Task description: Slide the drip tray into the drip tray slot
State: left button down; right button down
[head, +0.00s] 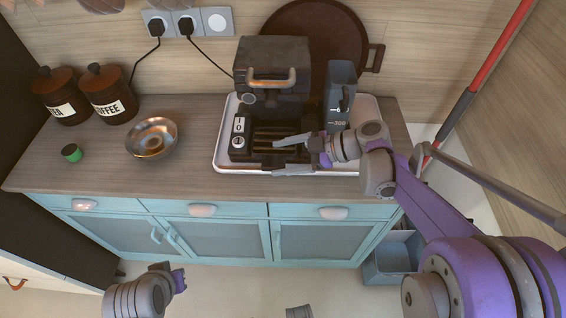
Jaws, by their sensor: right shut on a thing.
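The dark slatted drip tray (266,136) is low at the machine's front, beside a black panel with white switches (238,139). My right gripper (278,157) reaches in from the right and is shut on the drip tray at its front right part. The slot is hidden by the tray and fingers, so I cannot tell how deep the tray sits. My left gripper (178,280) is low at the left, away from the counter; its fingers are unclear.
A grey water container (341,90) stands right of the machine, close to my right wrist. The white tray's rim (222,158) surrounds the machine. A metal bowl (152,138), a small green item (71,153) and two brown canisters (108,92) stand at left. The front counter strip is clear.

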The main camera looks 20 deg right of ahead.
aim_at(285, 150)
jog(key=shift+w+d, duration=0.2)
jog(key=shift+w, duration=0.5)
jog(key=shift+w+d, duration=0.2)
jog(key=shift+w, duration=0.5)
jog(key=shift+f+b, duration=0.45)
jog(key=shift+f, duration=0.05)
grip_release()
jog(key=v, duration=1.1)
jog(key=shift+p, duration=0.3)
